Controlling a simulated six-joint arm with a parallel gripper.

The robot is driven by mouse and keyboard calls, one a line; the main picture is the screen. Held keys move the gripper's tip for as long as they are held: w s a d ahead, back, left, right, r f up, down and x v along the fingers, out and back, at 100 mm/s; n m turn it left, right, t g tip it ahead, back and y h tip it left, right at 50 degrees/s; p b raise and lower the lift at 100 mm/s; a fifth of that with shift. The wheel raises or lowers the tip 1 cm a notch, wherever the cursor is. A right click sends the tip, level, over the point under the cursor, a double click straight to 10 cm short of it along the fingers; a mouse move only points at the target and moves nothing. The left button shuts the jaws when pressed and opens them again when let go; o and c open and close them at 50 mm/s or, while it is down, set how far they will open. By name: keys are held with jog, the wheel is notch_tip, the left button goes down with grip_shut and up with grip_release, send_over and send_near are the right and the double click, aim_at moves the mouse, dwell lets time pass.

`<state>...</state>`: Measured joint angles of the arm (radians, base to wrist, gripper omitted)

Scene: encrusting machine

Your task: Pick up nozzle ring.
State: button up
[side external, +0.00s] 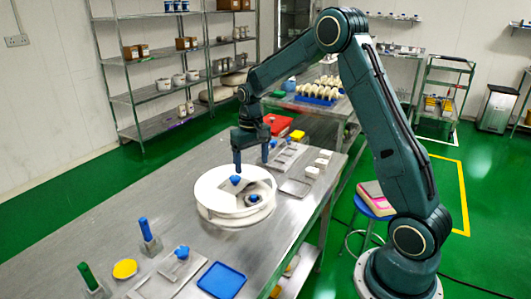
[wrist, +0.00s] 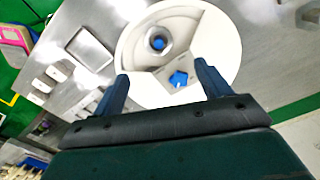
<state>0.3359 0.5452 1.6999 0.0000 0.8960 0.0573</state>
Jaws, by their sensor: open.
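A round white machine part (side external: 212,204) stands on the metal table, with a recess in its top. A blue knob-like piece (side external: 235,180) is on its top, and it also shows in the wrist view (wrist: 179,78). A grey ring with a blue centre (side external: 254,198) sits in the recess and shows in the wrist view (wrist: 158,43). I cannot tell for sure which piece is the nozzle ring. My gripper (side external: 253,168) is open and empty above the far side of the white part, fingers pointing down. In the wrist view the blue piece lies between the fingertips (wrist: 163,82).
A grey fixture with a blue piece (side external: 182,252), a blue tray (side external: 221,280), a yellow disc (side external: 124,269) and upright blue (side external: 144,229) and green (side external: 86,275) handles are at the near left. Shallow metal trays (side external: 295,187) and white blocks (side external: 312,172) lie right of the white part.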

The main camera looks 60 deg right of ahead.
send_over(254, 196)
jog(key=f, duration=0.8)
jog(key=shift+w+a, duration=0.1)
jog(key=shift+w, duration=0.1)
jog(key=shift+f, duration=0.1)
jog(key=shift+s+f, duration=0.15)
jog(key=shift+f, duration=2.4)
jog(key=c, duration=1.1)
jog(key=shift+r, duration=0.15)
notch_tip(254, 196, up, 20)
